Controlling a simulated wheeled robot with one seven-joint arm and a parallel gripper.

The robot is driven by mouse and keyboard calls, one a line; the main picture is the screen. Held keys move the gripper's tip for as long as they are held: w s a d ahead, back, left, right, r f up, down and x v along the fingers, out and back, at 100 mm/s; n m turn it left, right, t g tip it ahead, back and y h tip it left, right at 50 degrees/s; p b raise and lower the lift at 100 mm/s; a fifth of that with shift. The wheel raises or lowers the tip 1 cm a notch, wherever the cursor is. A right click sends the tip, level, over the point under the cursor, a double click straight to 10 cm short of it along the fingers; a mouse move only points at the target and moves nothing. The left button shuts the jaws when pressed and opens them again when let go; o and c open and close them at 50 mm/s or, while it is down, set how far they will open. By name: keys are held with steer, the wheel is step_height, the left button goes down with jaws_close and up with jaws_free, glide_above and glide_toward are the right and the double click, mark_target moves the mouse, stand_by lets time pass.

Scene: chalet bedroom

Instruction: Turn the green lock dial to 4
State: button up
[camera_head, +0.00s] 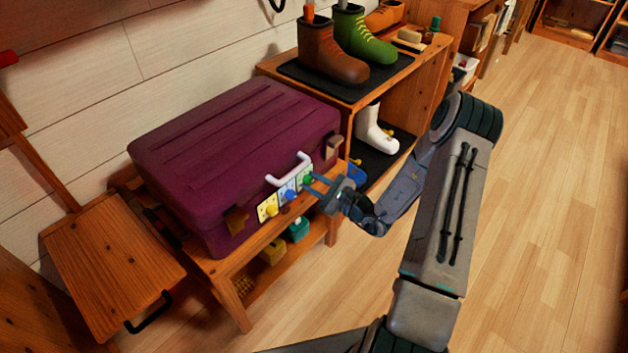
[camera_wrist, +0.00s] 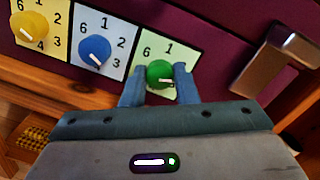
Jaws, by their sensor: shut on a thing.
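The green lock dial (camera_wrist: 159,72) sits on a pale green plate (camera_wrist: 190,50) on the purple suitcase (camera_head: 220,150). In the wrist view my gripper (camera_wrist: 160,77) has one finger on each side of the dial and is shut on it. The dial's white mark points right and slightly down. The 6 and 1 show above the dial; the fingers hide the other numbers. In the head view the green dial (camera_head: 307,179) is at the right end of the row, with my fingers at it.
A blue dial (camera_wrist: 95,50) and a yellow dial (camera_wrist: 29,26) are to the left on their own plates. A metal latch (camera_wrist: 277,60) is to the right. A white handle (camera_head: 289,172) is above the dials. A shoe shelf (camera_head: 400,85) stands behind. The floor at right is clear.

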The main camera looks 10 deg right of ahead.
steer(key=m+p, duration=0.3)
steer(key=m, duration=0.2)
steer(key=shift+r+m+p, duration=0.15)
steer(key=shift+m+p, duration=0.25)
steer(key=m+p, duration=0.3)
steer(key=m, duration=0.2)
steer(key=shift+m+t, duration=0.4)
steer(key=m+p, duration=0.3)
steer(key=m, duration=0.2)
steer(key=shift+m+h, duration=0.3)
steer(key=shift+m, duration=0.1)
steer(key=m, duration=0.1)
steer(key=m+p, duration=0.1)
steer(key=m, duration=0.3)
steer(key=shift+f+t+h+p, duration=0.25)
steer(key=shift+t+h+p, duration=0.05)
steer(key=shift+p, duration=0.1)
steer(key=o, duration=1)
steer(key=shift+s, duration=0.1)
